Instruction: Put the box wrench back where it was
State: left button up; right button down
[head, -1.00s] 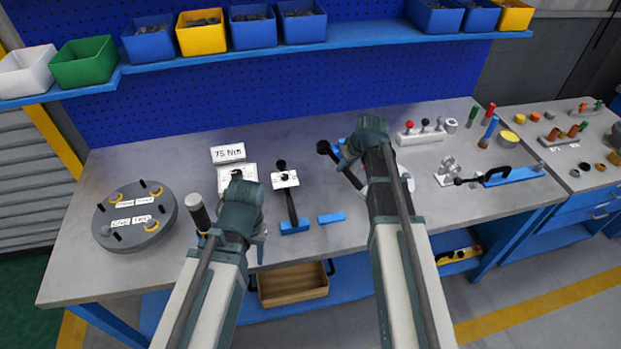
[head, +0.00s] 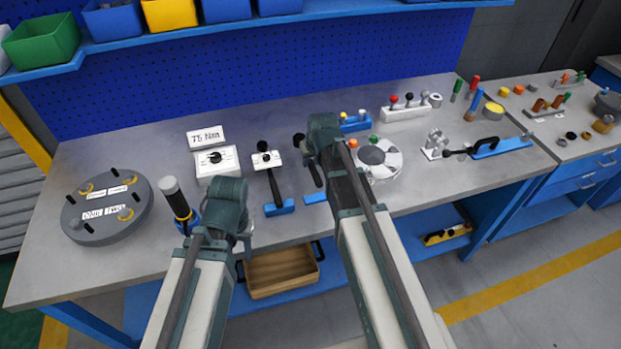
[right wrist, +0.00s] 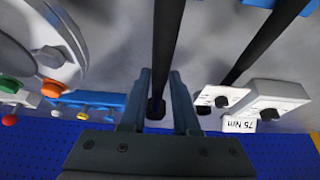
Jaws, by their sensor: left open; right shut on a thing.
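The box wrench (right wrist: 163,50) is a long black bar. In the right wrist view it runs between the fingers of my right gripper (right wrist: 161,80), which is shut on it. In the head view its dark rounded end (head: 299,140) shows left of my right gripper; the rest is partly hidden by my arm. A small blue rest (head: 315,197) lies on the bench just below it. I cannot tell how high the wrench is above the bench. My left gripper (head: 243,222) is open and empty near the bench's front edge; its fingertips are mostly hidden.
A black-handled tool (head: 274,185) in a blue holder (head: 279,209) lies to the left. Beyond are a white box (head: 217,160) and a "75 Nm" sign (head: 205,137). A round grey flange (head: 392,160) is at right, a dark disc (head: 100,222) and upright black-handled tool (head: 172,196) at left.

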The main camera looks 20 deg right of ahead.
pick_arm(q)
jog(key=shift+f+b, duration=0.3)
jog(key=shift+f, duration=0.5)
pick_arm(e)
jog(key=shift+f, duration=0.8)
pick_arm(q)
jog(key=shift+f, duration=0.1)
pick_arm(e)
jog(key=shift+f, duration=0.1)
pick_arm(q)
notch_tip(320, 180, down, 4)
jog(key=b, duration=0.3)
jog(key=shift+r+b, duration=0.25)
jog(key=shift+b, duration=0.1)
pick_arm(e)
notch_tip(320, 180, down, 4)
jog(key=shift+r, duration=0.25)
jog(key=shift+f, duration=0.15)
pick_arm(q)
jog(key=shift+f, duration=0.1)
pick_arm(e)
jog(key=c, duration=0.7)
grip_release()
jog(key=shift+o, duration=0.2)
